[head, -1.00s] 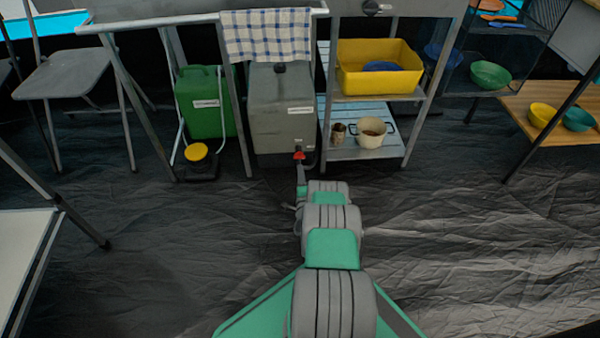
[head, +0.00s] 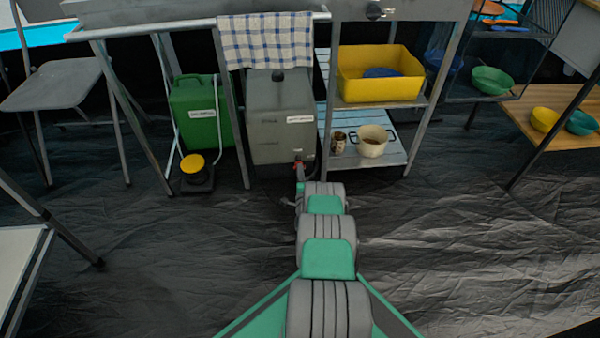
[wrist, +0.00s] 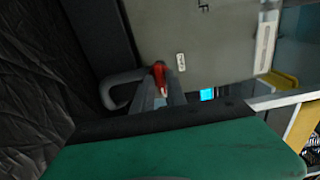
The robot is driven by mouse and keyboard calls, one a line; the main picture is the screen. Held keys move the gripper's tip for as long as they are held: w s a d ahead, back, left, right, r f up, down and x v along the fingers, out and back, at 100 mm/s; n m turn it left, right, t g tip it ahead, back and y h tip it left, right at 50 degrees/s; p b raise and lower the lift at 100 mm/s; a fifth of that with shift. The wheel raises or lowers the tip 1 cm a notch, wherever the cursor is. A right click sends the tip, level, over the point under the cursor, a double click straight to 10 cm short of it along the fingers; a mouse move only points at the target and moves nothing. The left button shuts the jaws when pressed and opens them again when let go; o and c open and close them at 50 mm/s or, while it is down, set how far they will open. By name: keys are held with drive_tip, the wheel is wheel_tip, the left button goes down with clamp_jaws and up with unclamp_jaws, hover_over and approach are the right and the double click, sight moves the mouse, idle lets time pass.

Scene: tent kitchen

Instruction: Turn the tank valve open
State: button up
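In the wrist view the red handle (wrist: 160,76) shows between the two grey fingers of my gripper (wrist: 161,92). The fingers are close together and look shut on the handle, with little gap on either side. The tank wall (wrist: 205,40) fills the area past the fingers. The fingertips are too small to make out in the head view.
A green canister (head: 203,112) and a yellow-capped dark container (head: 194,172) stand left of the tank. A shelf (head: 390,157) at right holds a pot (head: 372,142) and a yellow tub (head: 352,85). Counter legs flank the tank. The dark floor in front is clear.

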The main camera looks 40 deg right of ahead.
clamp_jaws()
drive_tip(key=shift+n, duration=0.3)
drive_tip(key=n, duration=1.7)
idle(0.4)
drive_tip(key=shift+n, duration=0.3)
drive_tip(key=shift+o, duration=1.9)
unclamp_jaws()
